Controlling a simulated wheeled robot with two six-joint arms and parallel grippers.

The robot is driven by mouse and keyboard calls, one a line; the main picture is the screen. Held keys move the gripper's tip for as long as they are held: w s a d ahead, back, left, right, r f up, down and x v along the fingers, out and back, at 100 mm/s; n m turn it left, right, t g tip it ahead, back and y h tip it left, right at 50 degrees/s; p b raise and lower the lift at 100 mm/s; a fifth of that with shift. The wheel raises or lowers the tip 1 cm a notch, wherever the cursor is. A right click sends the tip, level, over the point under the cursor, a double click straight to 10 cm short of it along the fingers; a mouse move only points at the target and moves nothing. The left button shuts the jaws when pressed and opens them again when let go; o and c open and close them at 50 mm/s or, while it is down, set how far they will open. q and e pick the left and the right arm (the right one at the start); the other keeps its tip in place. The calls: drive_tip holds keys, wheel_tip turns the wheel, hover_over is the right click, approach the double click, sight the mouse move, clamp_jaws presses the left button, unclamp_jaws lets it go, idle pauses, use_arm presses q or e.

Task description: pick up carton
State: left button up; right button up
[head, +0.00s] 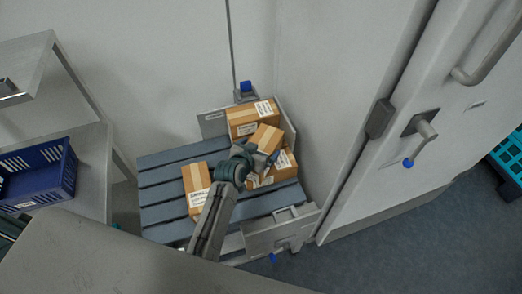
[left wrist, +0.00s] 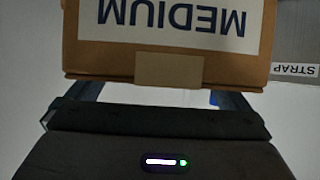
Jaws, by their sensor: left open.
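Several brown cardboard cartons lie on a grey slatted platform (head: 160,214). One carton (head: 240,122) is at the back, one tilted carton (head: 266,137) leans in the middle, one (head: 284,168) is at the right and one (head: 195,178) stands apart at the front left. My left gripper (head: 264,157) is open, close to the middle and right cartons. In the left wrist view a carton (left wrist: 90,60) with an upside-down MEDIUM label is very close and hides the fingertips. I cannot tell whether they touch it. My right gripper is not in view.
A blue crate (head: 68,170) sits on a shelf at the left. Low grey panels (head: 283,232) edge the platform at the front right and back. A white door with a handle (head: 424,128) stands at the right. The platform's left slats are clear.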

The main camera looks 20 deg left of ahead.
use_arm(q)
drive_tip(key=shift+x, duration=1.05)
drive_tip(key=shift+s, duration=0.1)
drive_tip(key=c, duration=1)
drive_tip(key=shift+r, duration=0.1)
drive_tip(key=c, duration=0.5)
drive_tip(key=shift+o, duration=0.2)
drive_tip(key=shift+r, duration=0.15)
